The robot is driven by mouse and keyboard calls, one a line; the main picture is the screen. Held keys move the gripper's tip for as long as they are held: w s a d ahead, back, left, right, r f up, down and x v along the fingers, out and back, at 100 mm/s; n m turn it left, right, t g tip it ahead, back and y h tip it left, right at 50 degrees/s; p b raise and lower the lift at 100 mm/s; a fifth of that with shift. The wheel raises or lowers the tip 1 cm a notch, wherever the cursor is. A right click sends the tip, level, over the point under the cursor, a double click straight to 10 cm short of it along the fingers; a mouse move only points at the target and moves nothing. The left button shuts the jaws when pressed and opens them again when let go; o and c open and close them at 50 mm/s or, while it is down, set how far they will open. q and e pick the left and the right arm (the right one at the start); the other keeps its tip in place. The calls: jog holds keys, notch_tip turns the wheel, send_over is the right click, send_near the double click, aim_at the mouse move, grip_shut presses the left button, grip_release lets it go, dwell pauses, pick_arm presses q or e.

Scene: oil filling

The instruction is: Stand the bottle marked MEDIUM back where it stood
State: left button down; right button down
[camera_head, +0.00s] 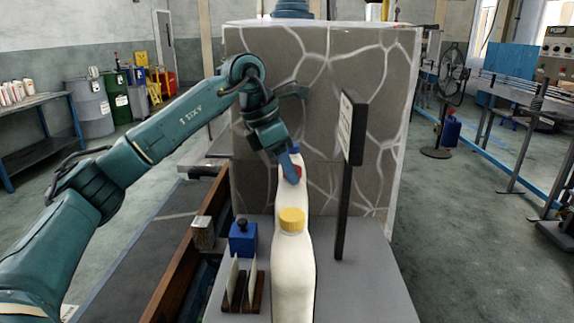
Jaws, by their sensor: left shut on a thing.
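White bottles stand in a row on the grey table (365,290). The nearest bottle (293,275) has a yellow cap and is upright. A blue cap (295,149) shows farther back. No bottle marking is readable, so I cannot tell which is MEDIUM. Whether the red-capped bottle touches the table is hidden. My right gripper is out of view.
A dark sign on a post (347,150) stands just right of the bottles. A large stone-patterned block (325,90) rises behind. A small blue box (243,239) and a wooden rack with cards (243,300) stand left of the bottles. The table's right part is clear.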

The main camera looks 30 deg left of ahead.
pick_arm(q)
jog(key=c, duration=1.1)
grip_release()
jog(key=shift+r, duration=0.1)
jog(key=o, duration=0.3)
jog(key=shift+f, duration=0.2)
jog(key=o, duration=0.4)
jog(key=shift+o, duration=0.2)
jog(key=shift+r, duration=0.1)
